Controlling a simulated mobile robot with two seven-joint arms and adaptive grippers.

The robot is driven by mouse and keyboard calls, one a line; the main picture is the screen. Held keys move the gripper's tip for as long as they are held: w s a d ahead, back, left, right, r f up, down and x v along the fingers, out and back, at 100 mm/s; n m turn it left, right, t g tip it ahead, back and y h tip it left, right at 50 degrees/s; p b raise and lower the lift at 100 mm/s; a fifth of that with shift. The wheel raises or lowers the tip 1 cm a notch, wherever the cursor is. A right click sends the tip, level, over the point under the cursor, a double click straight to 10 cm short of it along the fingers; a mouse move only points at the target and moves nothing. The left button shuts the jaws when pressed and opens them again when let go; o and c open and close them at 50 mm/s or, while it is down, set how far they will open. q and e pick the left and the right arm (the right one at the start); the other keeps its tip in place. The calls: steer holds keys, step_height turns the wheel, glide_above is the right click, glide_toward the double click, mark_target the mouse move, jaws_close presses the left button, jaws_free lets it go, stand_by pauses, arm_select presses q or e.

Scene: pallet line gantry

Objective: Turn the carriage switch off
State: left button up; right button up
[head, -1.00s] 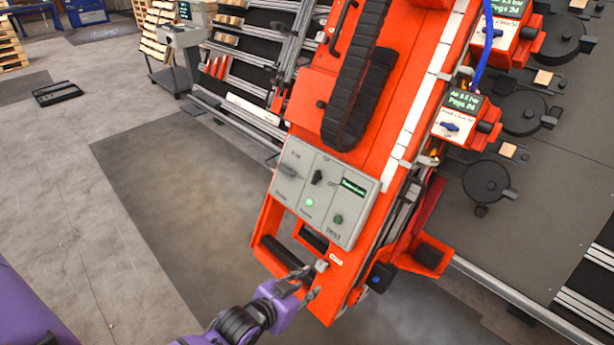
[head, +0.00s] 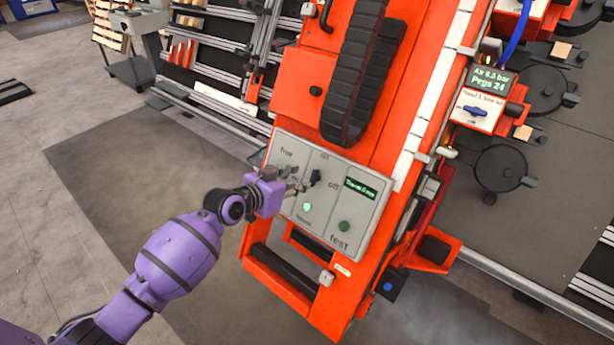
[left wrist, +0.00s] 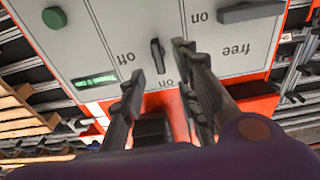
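The carriage switch (head: 316,177) is a black knob on the grey panel (head: 285,148) of the orange carriage. It also shows in the left wrist view (left wrist: 157,56), its long axis in line with the "on" label beside its end; "off" is to its side. My left gripper (head: 303,180) is at the panel, just left of the knob in the head view. In the left wrist view its fingers (left wrist: 158,68) are spread, with the knob between and slightly beyond their tips. I cannot tell whether either finger touches it. My right gripper is not in view.
The panel also has a lit green lamp (head: 307,206), a green test button (head: 344,226), a small display (head: 361,188) and a free/on lever (left wrist: 252,11). Open floor lies to the left.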

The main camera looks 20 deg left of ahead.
mark_target(311, 179)
arm_select(q)
steer(key=b+x, duration=0.1)
steer(key=x, duration=0.5)
steer(key=shift+w+d+f, duration=0.25)
steer(key=shift+w, duration=0.05)
jaws_close()
